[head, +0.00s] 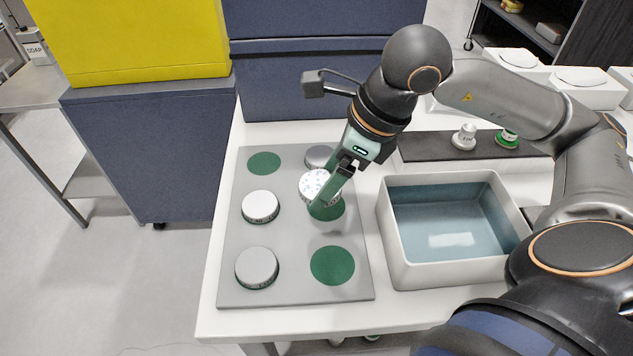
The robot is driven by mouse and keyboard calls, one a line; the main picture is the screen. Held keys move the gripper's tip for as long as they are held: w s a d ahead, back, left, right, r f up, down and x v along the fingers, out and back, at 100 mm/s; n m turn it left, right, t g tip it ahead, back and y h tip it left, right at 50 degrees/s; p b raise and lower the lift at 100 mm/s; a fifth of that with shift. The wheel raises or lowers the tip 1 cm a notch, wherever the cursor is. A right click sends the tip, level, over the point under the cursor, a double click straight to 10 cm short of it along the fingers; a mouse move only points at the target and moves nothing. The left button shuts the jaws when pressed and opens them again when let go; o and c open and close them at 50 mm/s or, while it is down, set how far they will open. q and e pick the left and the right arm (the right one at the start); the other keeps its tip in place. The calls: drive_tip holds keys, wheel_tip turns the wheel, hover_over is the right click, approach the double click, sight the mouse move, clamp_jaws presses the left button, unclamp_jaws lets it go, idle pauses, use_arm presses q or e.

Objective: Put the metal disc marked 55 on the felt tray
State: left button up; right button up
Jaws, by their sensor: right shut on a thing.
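My right gripper (338,177) is shut on a round metal disc (316,185) with bluish specks on its top. The disc is slightly tilted, over the right middle green circle (328,210) of a grey board (298,290); whether it touches the board I cannot tell. Other discs sit on the board at left middle (261,206), front left (257,267) and back right (319,156). I cannot read a 55 on any disc. A flat dark tray (425,148), possibly the felt one, lies at the back right. My left gripper is not in view.
A white-walled basin (398,236) with bluish water stands right of the board. Two small knobbed pieces (464,137) (508,138) stand on the dark tray. Green circles at back left (264,163) and front right (332,265) are bare. Blue panels and a yellow box (135,40) stand behind.

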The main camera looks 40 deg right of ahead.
sight(317, 183)
drive_tip(key=w+f, duration=0.2)
drive_tip(key=f, duration=0.1)
drive_tip(key=w+f, duration=0.2)
drive_tip(key=shift+d+f, duration=0.15)
drive_tip(key=shift+d, duration=0.2)
drive_tip(key=shift+w+f, duration=0.2)
drive_tip(key=shift+f, duration=1.55)
drive_tip(key=shift+f, duration=0.25)
drive_tip(key=o, duration=1.1)
drive_tip(key=shift+r, duration=0.1)
drive_tip(key=shift+d+r, duration=0.15)
drive_tip(key=shift+r, duration=0.3)
drive_tip(key=v, duration=1.1)
drive_tip(key=shift+s+d+r+p, duration=0.1)
drive_tip(key=shift+s+r+p, duration=0.05)
drive_tip(key=shift+r+p, duration=0.15)
